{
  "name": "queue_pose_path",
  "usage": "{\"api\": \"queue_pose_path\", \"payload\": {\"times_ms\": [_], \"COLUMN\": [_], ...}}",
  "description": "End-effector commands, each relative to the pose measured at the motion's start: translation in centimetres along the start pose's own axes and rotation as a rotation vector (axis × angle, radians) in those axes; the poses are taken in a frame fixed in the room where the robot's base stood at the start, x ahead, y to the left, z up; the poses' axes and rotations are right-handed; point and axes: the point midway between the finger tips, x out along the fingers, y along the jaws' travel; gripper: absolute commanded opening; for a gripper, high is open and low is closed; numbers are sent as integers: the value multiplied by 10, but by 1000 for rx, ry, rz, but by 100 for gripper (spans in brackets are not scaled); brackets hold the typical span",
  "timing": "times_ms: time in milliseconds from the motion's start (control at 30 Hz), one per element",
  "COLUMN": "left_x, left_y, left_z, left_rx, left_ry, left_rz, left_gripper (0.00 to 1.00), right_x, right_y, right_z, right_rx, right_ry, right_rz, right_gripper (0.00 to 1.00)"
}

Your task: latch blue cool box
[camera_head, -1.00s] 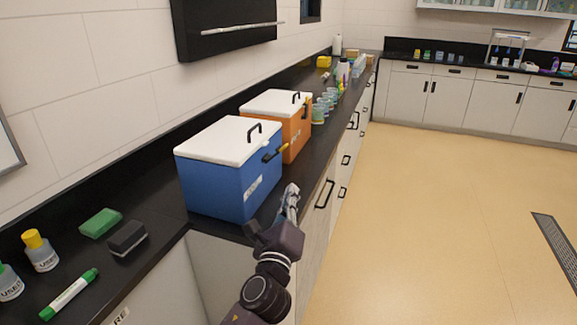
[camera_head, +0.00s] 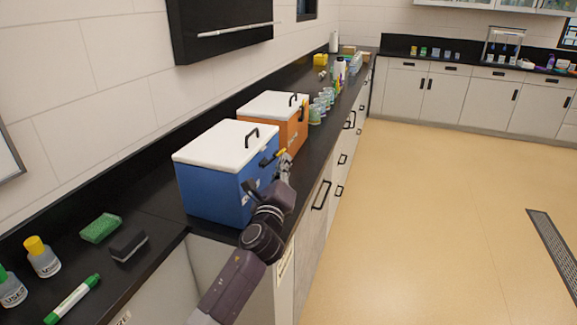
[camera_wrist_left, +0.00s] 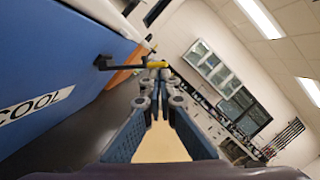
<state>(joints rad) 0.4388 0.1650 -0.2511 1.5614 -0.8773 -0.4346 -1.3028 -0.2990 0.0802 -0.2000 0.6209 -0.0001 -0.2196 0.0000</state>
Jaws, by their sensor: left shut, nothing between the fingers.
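The blue cool box (camera_head: 215,188) with a white lid (camera_head: 222,143) stands on the black counter; the lid lies down on it, though I cannot tell whether it is fully seated. Its latch lever (camera_head: 268,158), black with a yellow tip, sticks out from the front. The lever also shows in the left wrist view (camera_wrist_left: 126,65). My left gripper (camera_head: 285,160) is shut and empty, its fingertips close to the yellow tip; I cannot tell if they touch. In the left wrist view the fingertips (camera_wrist_left: 155,78) lie just below the tip. My right gripper is out of view.
An orange cool box (camera_head: 285,125) stands right behind the blue one. Beakers (camera_head: 318,108) and bottles line the counter farther back.

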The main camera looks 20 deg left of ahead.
Motion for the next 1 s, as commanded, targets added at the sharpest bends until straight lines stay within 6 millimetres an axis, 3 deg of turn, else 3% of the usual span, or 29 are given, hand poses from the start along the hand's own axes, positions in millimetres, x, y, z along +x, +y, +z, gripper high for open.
{"api": "queue_pose_path", "payload": {"times_ms": [1000], "left_x": [3], "left_y": [-6], "left_z": [11], "left_rx": [-137], "left_ry": [0], "left_rz": [34], "left_gripper": [0], "right_x": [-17], "right_y": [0], "right_z": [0], "right_rx": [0], "right_ry": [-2], "right_rz": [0], "right_gripper": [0]}}
